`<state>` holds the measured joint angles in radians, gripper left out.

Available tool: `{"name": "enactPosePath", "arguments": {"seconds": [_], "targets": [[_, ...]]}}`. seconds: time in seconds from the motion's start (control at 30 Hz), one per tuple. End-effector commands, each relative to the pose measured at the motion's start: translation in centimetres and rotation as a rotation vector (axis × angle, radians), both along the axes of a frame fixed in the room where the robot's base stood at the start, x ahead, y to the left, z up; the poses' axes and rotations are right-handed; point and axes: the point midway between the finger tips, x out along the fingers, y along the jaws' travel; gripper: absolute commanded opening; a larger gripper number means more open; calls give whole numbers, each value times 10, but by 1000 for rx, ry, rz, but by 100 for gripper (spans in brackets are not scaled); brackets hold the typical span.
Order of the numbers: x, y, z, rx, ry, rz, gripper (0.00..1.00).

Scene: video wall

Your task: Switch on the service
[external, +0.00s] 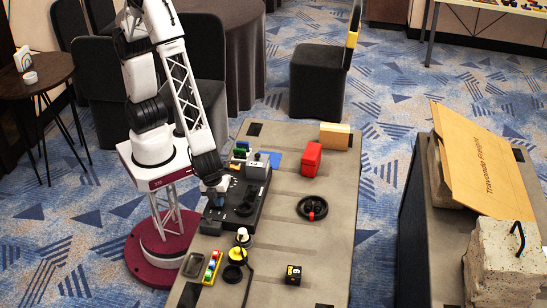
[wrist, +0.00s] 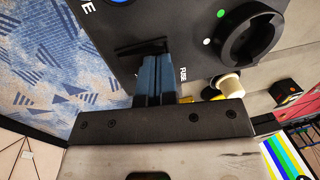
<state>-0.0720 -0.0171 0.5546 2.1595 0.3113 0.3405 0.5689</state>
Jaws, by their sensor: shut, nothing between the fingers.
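A black control panel (external: 262,208) lies on the near left part of the long grey table. In the wrist view the panel (wrist: 190,18) carries the label FUSE, a round black dial-like part (wrist: 250,36), a white dot and a green dot. A blue round part (wrist: 119,1) is cut off at the top edge beside partly visible lettering. My gripper (external: 214,196) is at the panel's left end. In the wrist view my gripper's blue fingers (wrist: 152,68) are together and empty, over a dark part (wrist: 144,48) beside the FUSE label. They hide much of it; contact is unclear.
A white-topped item (external: 242,236) stands near the panel's front. The table's middle has free room.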

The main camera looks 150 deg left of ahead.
Motion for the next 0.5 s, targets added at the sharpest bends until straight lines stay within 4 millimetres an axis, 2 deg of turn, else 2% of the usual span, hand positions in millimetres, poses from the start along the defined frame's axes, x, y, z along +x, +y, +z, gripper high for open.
{"name": "enactPosePath", "arguments": {"seconds": [0.1, 0.5], "targets": [[1, 2, -6, 0, 1, 0, 0], [-1, 0, -5, 0, 2, -1, 0]]}}
